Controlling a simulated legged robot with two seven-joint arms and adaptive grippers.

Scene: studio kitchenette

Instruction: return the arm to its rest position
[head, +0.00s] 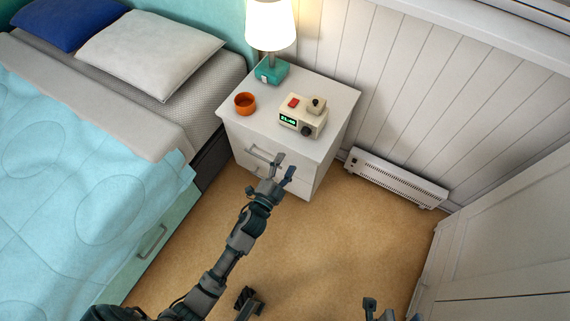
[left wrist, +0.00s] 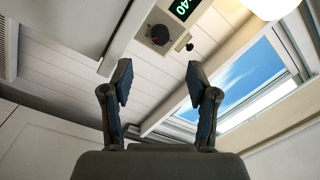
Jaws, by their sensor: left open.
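My left arm reaches up from the bottom of the head view. Its gripper (head: 284,167) is open and empty, in front of the white nightstand (head: 330,97) and close to its drawer handles (head: 262,155) in the picture; I cannot tell whether it touches them. The left wrist view shows the two fingers spread apart (left wrist: 158,72) with nothing between them. Part of my right gripper (head: 390,311) shows at the bottom edge of the head view, mostly cut off, so its opening is unclear.
On the nightstand are a lit lamp (head: 270,30), an orange cup (head: 245,103) and a beige clock (head: 303,116), whose dial also shows in the left wrist view (left wrist: 160,35). The bed (head: 80,190) is at left, a heater (head: 398,178) at right. Floor (head: 330,240) is clear.

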